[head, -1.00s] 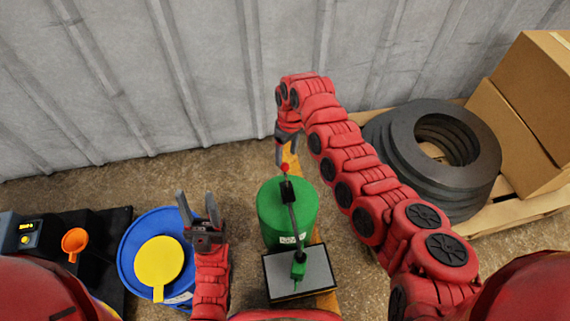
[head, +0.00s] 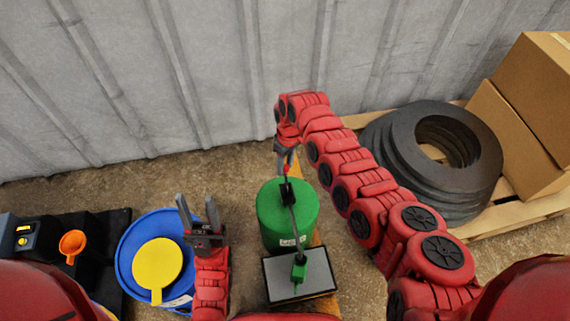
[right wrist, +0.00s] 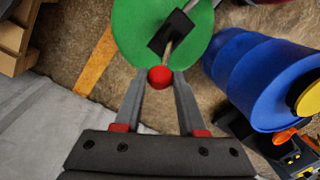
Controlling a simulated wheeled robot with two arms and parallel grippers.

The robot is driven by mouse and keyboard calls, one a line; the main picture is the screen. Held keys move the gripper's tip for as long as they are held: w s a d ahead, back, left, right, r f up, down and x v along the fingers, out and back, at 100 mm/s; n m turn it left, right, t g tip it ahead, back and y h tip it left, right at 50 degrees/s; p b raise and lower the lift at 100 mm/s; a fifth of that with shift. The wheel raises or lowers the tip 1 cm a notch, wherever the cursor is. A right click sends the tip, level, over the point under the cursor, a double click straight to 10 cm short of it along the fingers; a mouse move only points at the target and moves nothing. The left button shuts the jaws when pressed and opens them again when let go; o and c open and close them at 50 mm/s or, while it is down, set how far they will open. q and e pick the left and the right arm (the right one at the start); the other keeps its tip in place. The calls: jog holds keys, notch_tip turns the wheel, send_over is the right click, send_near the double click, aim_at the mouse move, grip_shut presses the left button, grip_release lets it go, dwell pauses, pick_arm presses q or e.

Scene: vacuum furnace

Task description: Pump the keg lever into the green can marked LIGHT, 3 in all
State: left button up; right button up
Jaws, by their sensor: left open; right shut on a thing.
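A green keg (head: 279,215) with a small white label stands upright, centre of the head view. A lever rod with a black block (head: 287,193) crosses its top, ending in a red knob (right wrist: 160,77). My right gripper (right wrist: 159,82) is shut on the knob at the keg's wall side. A small green piece (head: 299,268) is at the rod's near end, over a grey plate (head: 318,275); I cannot tell whether it is the can, and no LIGHT marking is readable. My left gripper (head: 198,205) is open and empty, left of the keg.
A blue drum (head: 134,240) with a yellow disc (head: 158,262) stands left, beside a dark unit with an orange funnel (head: 73,243). Black rings (head: 400,165) and cardboard boxes (head: 535,95) rest on a pallet at right. A grey ribbed wall (head: 200,70) closes the back.

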grip_shut()
dwell(0.8)
